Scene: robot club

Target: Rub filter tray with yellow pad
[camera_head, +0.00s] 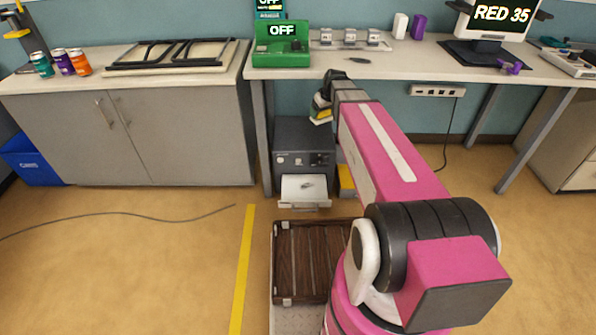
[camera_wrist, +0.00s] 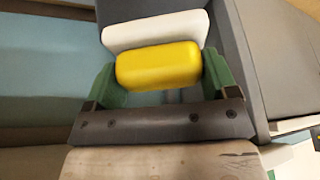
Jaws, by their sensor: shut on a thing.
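The filter tray (camera_head: 304,188) is the pale tray pulled out of the front of a dark grey machine (camera_head: 304,146) on the floor. A small grey smudge lies on its surface. My gripper (camera_head: 322,108) is above the machine's top, near the desk edge, higher than the tray and apart from it. In the wrist view, my gripper's green fingers (camera_wrist: 160,76) are shut on the yellow pad (camera_wrist: 158,66), one on each end. A white layer (camera_wrist: 155,31) shows along the pad's far side. I cannot tell whether it is part of the pad.
A yellow object (camera_head: 346,181) is beside the machine, partly behind my arm. The desk (camera_head: 400,66) overhangs the machine from behind.

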